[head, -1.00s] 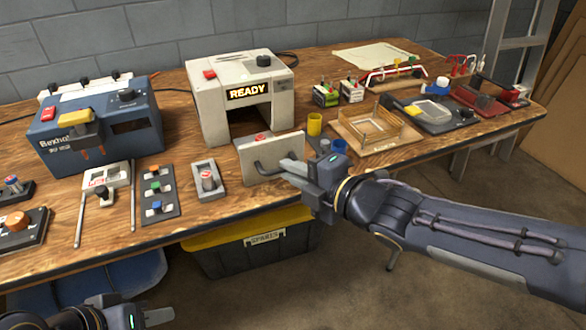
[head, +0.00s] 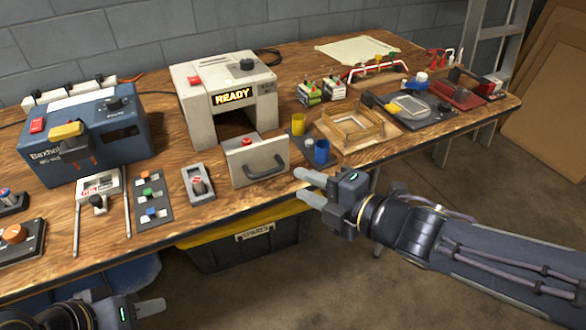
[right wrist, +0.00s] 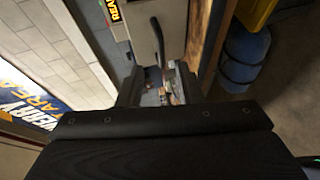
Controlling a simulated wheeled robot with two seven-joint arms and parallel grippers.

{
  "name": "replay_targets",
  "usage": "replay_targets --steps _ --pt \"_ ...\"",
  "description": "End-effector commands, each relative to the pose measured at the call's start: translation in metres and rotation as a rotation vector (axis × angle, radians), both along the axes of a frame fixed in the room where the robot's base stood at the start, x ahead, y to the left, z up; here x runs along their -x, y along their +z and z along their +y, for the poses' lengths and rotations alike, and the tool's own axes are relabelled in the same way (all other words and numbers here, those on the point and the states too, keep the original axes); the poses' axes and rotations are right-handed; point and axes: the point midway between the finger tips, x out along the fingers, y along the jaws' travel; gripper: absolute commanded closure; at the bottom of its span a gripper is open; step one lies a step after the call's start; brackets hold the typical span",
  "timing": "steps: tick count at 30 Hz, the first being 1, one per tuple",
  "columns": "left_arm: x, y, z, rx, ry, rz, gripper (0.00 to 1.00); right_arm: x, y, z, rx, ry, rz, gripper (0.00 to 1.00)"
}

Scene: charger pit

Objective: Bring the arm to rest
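My right gripper (head: 304,186) is in front of the bench's front edge, right of the pale front panel. Its two fingers are apart with nothing between them, and it is clear of the panel's dark handle (head: 266,168). The handle also shows in the right wrist view (right wrist: 156,42), ahead of the gripper. My left gripper (head: 148,308) is low at the left of the head view, in front of the bench.
The pale panel (head: 245,155) stands in front of a white machine (head: 195,106) whose display reads READY. A yellow-lidded bin (head: 215,254) is under the bench. Open floor lies in front.

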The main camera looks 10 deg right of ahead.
Motion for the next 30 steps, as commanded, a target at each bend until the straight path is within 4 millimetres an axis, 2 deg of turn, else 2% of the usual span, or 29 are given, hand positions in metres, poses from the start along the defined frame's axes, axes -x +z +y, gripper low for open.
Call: replay_targets --steps 5,17,20,23,26,27,30 --pt "0.000 0.005 0.000 0.000 0.000 0.000 0.64 0.006 0.001 -0.005 0.000 0.001 0.000 0.67" --pt "0.000 0.004 0.000 0.000 0.000 0.000 0.64 0.006 0.001 -0.005 0.000 0.002 0.000 0.67" --pt "0.000 0.004 0.000 0.000 0.000 0.000 0.64 0.004 0.001 -0.011 -0.015 -0.038 0.023 0.67" --pt "0.000 0.004 0.000 0.000 0.000 0.000 0.64 -0.003 -0.002 -0.039 -0.086 -0.198 0.124 0.67" --pt "0.000 0.004 0.000 0.000 0.000 0.000 0.64 -0.003 -0.012 -0.088 -0.255 -0.480 0.324 0.67" --pt "0.000 0.004 0.000 0.000 0.000 0.000 0.64 0.004 -0.019 -0.108 -0.349 -0.607 0.425 0.67" --pt "0.000 0.004 0.000 0.000 0.000 0.000 0.64 0.031 -0.040 -0.140 -0.588 -0.869 0.670 0.67"
